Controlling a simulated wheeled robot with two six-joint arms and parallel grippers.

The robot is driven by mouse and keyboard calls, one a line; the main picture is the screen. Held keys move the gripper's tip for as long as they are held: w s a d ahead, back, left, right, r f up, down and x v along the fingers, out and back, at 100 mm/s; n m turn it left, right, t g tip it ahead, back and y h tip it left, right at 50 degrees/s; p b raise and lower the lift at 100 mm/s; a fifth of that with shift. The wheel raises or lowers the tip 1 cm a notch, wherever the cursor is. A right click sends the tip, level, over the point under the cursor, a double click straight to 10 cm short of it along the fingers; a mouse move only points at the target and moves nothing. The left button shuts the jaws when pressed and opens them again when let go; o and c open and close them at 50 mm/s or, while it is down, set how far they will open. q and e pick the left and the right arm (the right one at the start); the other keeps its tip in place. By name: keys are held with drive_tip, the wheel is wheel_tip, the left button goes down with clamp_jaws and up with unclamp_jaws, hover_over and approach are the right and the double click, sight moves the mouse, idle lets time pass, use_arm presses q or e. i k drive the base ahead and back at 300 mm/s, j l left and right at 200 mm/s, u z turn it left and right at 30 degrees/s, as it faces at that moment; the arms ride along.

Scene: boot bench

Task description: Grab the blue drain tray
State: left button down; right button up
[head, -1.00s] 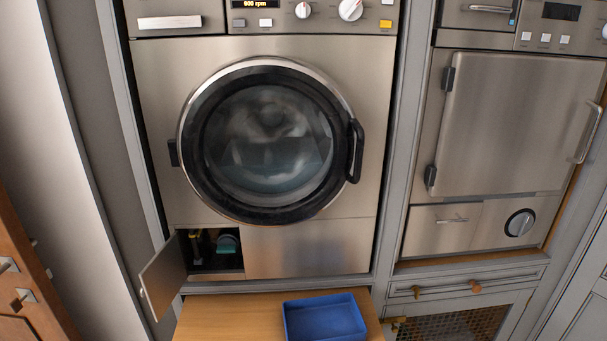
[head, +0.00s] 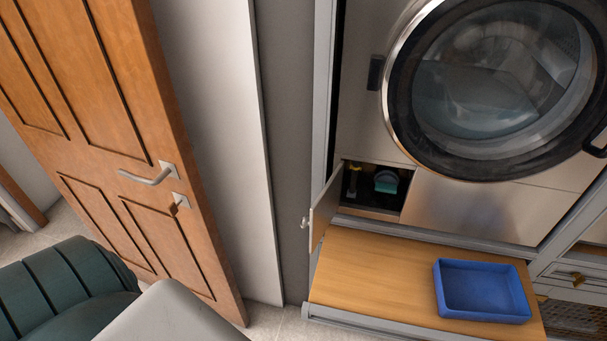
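The blue drain tray (head: 484,312) is a shallow, open rectangular tray. It looks empty and lies on the right part of a wooden pull-out shelf (head: 372,276) below the washing machine. Neither of my grippers shows in the head view. Nothing is touching the tray.
The washing machine (head: 462,205) has a round door (head: 500,80), shut. Its small lower-left flap (head: 324,208) stands open, showing a compartment (head: 372,188) with a teal-topped part. A wooden door (head: 110,120) with a handle stands at left. A green ribbed object (head: 60,285) is at bottom left.

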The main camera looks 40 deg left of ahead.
sight(468, 290)
drive_tip(key=j+z, duration=0.3)
drive_tip(key=j, duration=1.55)
